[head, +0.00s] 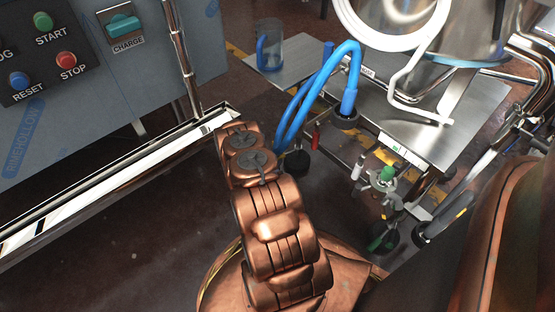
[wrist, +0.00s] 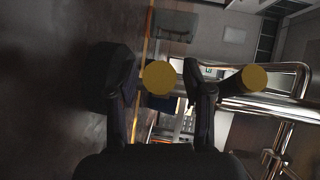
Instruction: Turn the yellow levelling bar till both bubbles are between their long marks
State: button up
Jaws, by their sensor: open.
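My gripper (wrist: 160,85) shows in the wrist view as two dark fingers spread apart, with nothing clearly held between them. In the head view my gripper cannot be made out beyond my copper arm. A dark handle with a small yellow part (head: 460,209) stands at the right, below the steel table; I cannot tell if it is the levelling bar. No bubbles or long marks can be read.
A steel table (head: 480,113) carries a large metal vessel and a blue hose (head: 328,75). A clear jug (head: 270,45) stands on a side shelf. A green-topped fitting (head: 386,174) sits below the table. A control panel (head: 45,60) is at the left. Dark floor lies between.

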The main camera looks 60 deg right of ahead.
grip_shut()
dwell(0.5)
